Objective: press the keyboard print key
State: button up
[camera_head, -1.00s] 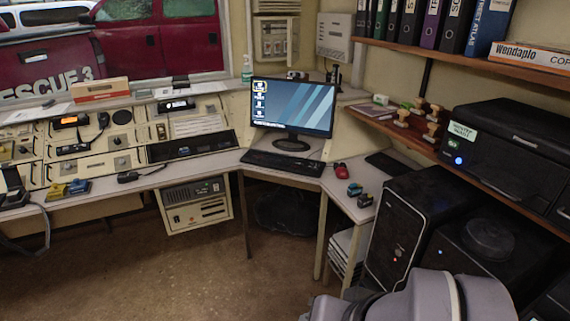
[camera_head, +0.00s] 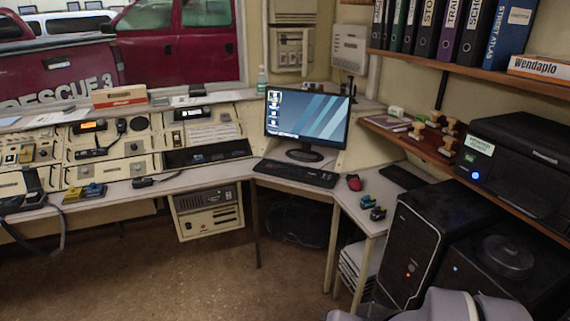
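The black keyboard (camera_head: 296,173) lies on the corner desk in front of the monitor (camera_head: 306,117), which shows a lit desktop with icons. Single keys, the print key among them, are too small to tell apart. Grey rounded parts at the bottom right edge look like my own arm. My gripper is not in view, and nothing of mine touches the keyboard.
A red mouse (camera_head: 354,182) lies right of the keyboard, with small blue-green objects (camera_head: 373,207) nearer. Black computer towers (camera_head: 429,243) stand at the right below a shelf with a printer (camera_head: 520,165). Radio consoles (camera_head: 110,150) fill the left. The floor (camera_head: 150,275) before the desk is clear.

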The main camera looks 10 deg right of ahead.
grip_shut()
